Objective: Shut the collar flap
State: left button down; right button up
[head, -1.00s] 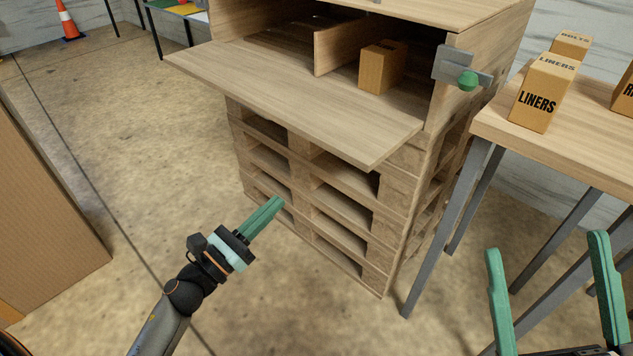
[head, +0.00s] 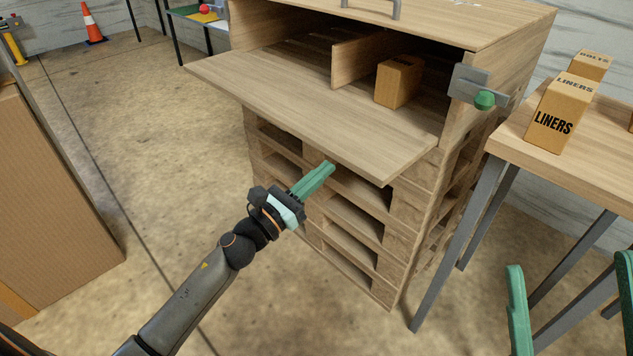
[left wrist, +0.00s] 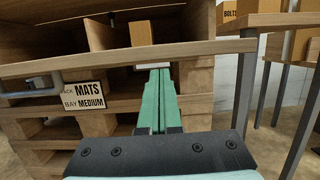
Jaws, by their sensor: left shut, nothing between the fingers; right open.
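The collar flap (head: 320,107) is a light wooden board folded out nearly flat from the front of the wooden box (head: 510,65), leaving the box open. In the left wrist view the flap's front edge (left wrist: 205,50) runs across the picture. My left gripper (head: 325,170) has its green fingers shut and empty, just in front of and below the flap's front edge; whether they touch it I cannot tell. They also show in the left wrist view (left wrist: 160,80). My right gripper (head: 570,265) is open and empty at the lower right, partly out of frame.
A carton (head: 398,82) stands inside the box beside a divider (head: 358,62). A grey latch with a green knob (head: 484,100) is on the box's right side. Stacked pallets (head: 375,215) are below. A table (head: 535,150) with cartons is at right.

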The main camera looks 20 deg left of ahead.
pick_arm(q)
jog(key=shift+r, duration=0.3)
pick_arm(e)
jog(key=shift+r, duration=0.2)
pick_arm(q)
jog(key=shift+r+p, duration=0.35)
jog(key=shift+p, duration=0.85)
pick_arm(e)
jog(key=shift+s+d+r, duration=0.1)
jog(key=shift+d+r, duration=0.1)
jog(key=shift+r, duration=1)
pick_arm(q)
jog(key=shift+y, duration=0.3)
pick_arm(e)
jog(key=shift+r, duration=0.1)
